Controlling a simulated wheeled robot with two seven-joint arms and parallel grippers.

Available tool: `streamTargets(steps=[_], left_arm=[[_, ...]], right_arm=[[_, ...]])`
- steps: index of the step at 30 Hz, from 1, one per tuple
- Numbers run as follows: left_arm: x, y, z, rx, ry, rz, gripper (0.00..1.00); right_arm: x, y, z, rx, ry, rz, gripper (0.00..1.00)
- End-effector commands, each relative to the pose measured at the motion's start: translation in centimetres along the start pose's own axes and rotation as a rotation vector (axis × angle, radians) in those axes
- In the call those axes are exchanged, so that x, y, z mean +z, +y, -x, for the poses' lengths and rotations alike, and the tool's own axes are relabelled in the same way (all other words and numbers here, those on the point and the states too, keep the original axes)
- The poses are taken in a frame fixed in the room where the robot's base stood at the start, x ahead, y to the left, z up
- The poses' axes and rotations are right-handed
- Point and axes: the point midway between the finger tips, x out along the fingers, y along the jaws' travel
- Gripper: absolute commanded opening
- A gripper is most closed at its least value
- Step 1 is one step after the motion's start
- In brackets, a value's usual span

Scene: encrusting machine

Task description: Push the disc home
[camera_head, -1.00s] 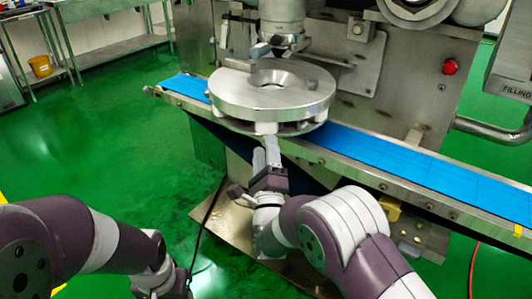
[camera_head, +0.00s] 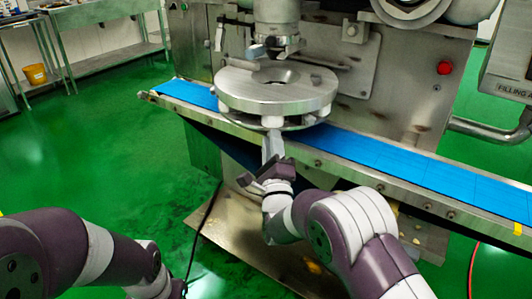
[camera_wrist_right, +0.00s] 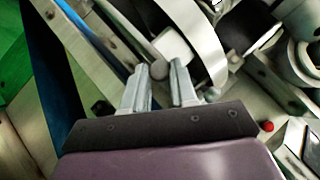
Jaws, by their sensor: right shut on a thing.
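The disc (camera_head: 262,96) is a thick, round steel plate with a central hole. It sits below the machine's vertical head (camera_head: 277,18) and above the blue belt (camera_head: 400,155). My right gripper (camera_head: 271,140) is at the disc's front lower edge, just under a pale block (camera_head: 272,122). In the right wrist view, the fingers (camera_wrist_right: 160,84) are close together on a small rounded grey knob (camera_wrist_right: 158,70), beside the white block (camera_wrist_right: 172,46). The knob's join to the disc is hidden. My left arm comes in at lower left, with its gripper out of frame.
The steel conveyor rail (camera_head: 350,172) runs under the disc toward the lower right. A red button (camera_head: 445,68) is on the machine's front panel. The green floor on the left is clear.

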Motion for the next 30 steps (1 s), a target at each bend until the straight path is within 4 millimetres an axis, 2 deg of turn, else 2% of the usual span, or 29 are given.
streamTargets(steps=[6,7,9,17,20,30], left_arm=[[0.0,0.0,0.1,0.0,0.0,0.0,0.53],[0.0,0.0,0.1,0.0,0.0,0.0,0.53],[0.0,0.0,0.1,0.0,0.0,0.0,0.53],[0.0,0.0,0.1,0.0,0.0,0.0,0.53],[0.0,0.0,0.3,0.0,0.0,0.0,0.53],[-0.1,0.0,1.2,0.0,0.0,0.0,0.53]], right_arm=[[-0.1,-0.3,-0.1,-0.005,0.005,0.001,0.0],[-0.1,-0.3,-0.1,-0.005,0.005,0.001,0.37],[-0.1,-0.3,-0.1,-0.005,0.005,0.001,0.53],[0.0,-0.2,0.0,-0.004,0.003,0.001,0.53],[0.0,-0.2,0.8,-0.002,0.003,0.0,0.53],[0.0,-0.2,9.5,0.0,0.003,0.002,0.53]])
